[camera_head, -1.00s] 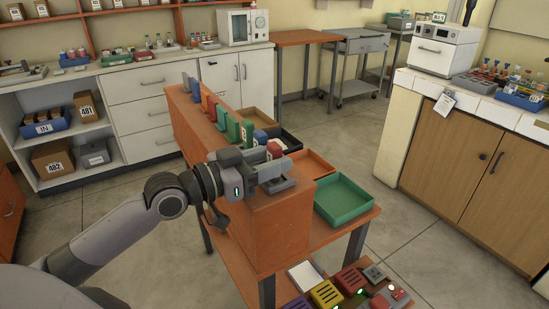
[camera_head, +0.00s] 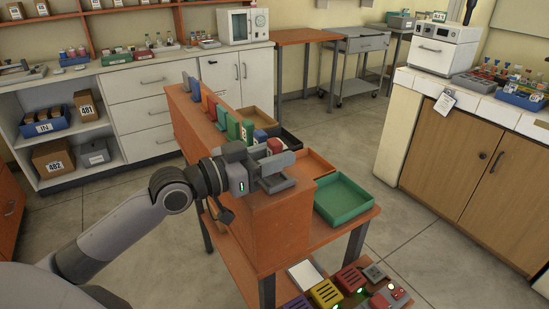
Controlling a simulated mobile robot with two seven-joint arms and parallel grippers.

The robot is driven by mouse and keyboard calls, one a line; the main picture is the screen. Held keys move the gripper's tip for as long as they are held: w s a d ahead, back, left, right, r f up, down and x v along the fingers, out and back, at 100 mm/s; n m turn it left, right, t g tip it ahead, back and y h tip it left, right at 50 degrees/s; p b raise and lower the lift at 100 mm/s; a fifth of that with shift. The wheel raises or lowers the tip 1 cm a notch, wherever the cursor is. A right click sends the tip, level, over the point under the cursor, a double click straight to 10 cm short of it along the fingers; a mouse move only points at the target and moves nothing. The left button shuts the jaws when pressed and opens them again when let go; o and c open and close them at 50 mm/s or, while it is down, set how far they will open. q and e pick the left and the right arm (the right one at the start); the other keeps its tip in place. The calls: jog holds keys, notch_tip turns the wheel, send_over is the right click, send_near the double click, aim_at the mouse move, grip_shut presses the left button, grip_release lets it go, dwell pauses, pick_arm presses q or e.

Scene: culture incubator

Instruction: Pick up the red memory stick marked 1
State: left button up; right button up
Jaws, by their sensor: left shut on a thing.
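A red memory stick (camera_head: 274,145) shows its top above my left gripper's fingers, at the near end of the row on the orange-brown shelf unit. My left gripper (camera_head: 276,162) is shut on it; the fingers hide its lower part. I cannot read its marking from here. A grey piece (camera_head: 279,183) lies under the fingers on the shelf top; I cannot tell whether the stick still touches it. My right gripper is not in view.
A green tray (camera_head: 345,203) and an orange tray (camera_head: 322,168) lie to the right. Coloured boxes (camera_head: 326,294) sit on the lower shelf. Open floor lies right.

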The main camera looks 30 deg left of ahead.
aim_at(274, 141)
pick_arm(q)
notch_tip(274, 141, up, 19)
jog(key=p, duration=0.2)
jog(key=shift+r, duration=0.15)
